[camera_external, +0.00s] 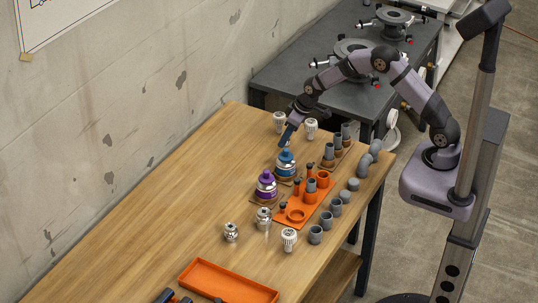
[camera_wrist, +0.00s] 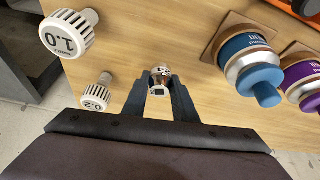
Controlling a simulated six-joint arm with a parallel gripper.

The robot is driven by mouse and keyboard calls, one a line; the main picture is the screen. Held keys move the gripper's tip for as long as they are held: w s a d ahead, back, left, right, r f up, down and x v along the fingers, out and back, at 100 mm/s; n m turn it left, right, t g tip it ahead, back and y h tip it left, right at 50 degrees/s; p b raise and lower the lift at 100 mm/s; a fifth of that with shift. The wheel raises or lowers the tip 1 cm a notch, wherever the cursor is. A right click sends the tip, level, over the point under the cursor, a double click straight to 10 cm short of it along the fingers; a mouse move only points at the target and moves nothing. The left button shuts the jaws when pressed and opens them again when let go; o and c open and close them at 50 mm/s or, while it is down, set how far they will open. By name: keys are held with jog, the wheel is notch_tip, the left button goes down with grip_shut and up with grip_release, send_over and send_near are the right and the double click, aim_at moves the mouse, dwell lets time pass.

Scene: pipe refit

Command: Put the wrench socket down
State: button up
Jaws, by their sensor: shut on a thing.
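My gripper (camera_external: 285,138) is over the far end of the wooden table, pointing down, beside the blue-capped canister (camera_external: 286,165). In the wrist view, my gripper (camera_wrist: 160,88) is shut on a small light piece with dark and reddish marks, which I take as the wrench socket (camera_wrist: 160,73). The socket sits between the fingertips, and its lower part is hidden by them. In the outside view the socket cannot be made out. I cannot tell whether it touches the table.
White numbered knobs stand near the gripper, marked 1.0 (camera_wrist: 69,35) and 0.2 (camera_wrist: 96,97). A purple-capped canister (camera_external: 265,185), an orange holder (camera_external: 283,218), several grey pipe pieces (camera_external: 336,206) and an orange tray (camera_external: 190,268) share the table (camera_external: 165,210). Bare wood lies to the left.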

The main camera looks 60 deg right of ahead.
aim_at(286, 145)
jog(key=shift+f+p, duration=0.35)
jog(key=shift+f, duration=1.3)
jog(key=shift+f, duration=0.1)
jog(key=shift+f+b, duration=0.15)
jog(key=shift+b, duration=0.15)
jog(key=o, duration=1.1)
jog(key=shift+r, duration=0.2)
jog(key=b+v, duration=0.2)
jog(key=v, duration=0.5)
